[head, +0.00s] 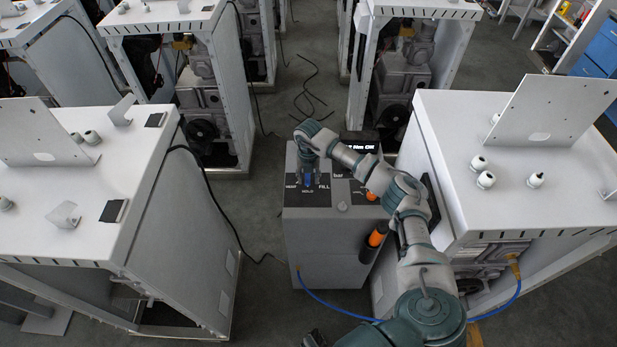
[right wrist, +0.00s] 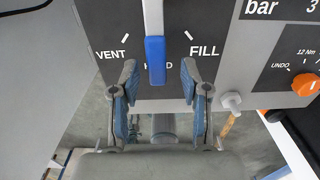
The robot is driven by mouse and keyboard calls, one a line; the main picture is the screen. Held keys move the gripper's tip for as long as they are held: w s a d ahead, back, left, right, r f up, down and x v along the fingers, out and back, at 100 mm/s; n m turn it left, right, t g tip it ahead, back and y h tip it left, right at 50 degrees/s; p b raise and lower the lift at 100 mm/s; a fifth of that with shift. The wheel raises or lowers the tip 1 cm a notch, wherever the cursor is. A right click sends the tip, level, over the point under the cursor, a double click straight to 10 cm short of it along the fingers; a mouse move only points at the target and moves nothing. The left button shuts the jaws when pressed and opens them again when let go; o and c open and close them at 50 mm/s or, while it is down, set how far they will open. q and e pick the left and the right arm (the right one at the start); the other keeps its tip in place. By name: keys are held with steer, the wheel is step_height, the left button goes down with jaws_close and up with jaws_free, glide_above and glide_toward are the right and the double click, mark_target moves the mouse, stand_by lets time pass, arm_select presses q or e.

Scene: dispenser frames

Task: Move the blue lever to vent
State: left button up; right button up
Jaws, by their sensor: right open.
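The blue lever (right wrist: 155,60) has a blue grip on a pale shaft and points straight at the HOLD mark, between VENT on the left and FILL on the right in the right wrist view. In the head view the lever (head: 308,181) is a small blue spot on the dark panel, partly hidden by my right gripper (head: 307,172). My right gripper (right wrist: 158,72) is open, with one finger on each side of the lever's lower end and a visible gap on both sides. A dark part at the head view's bottom edge may be my left gripper (head: 315,339); its fingers cannot be made out.
The grey dispenser box (head: 325,230) also has an orange knob (right wrist: 305,84) and a pale round knob (right wrist: 231,101) right of the lever. An orange-and-black handle (head: 376,236) hangs at its front. White frames (head: 190,220) stand on both sides. A blue hose (head: 335,310) crosses the floor.

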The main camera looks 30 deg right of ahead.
steer(key=shift+a, duration=0.1)
arm_select(q)
steer(key=shift+w+a, duration=0.1)
steer(key=shift+w, duration=0.2)
arm_select(e)
steer(key=shift+a, duration=0.15)
jaws_close()
arm_select(q)
steer(key=shift+s, duration=0.4)
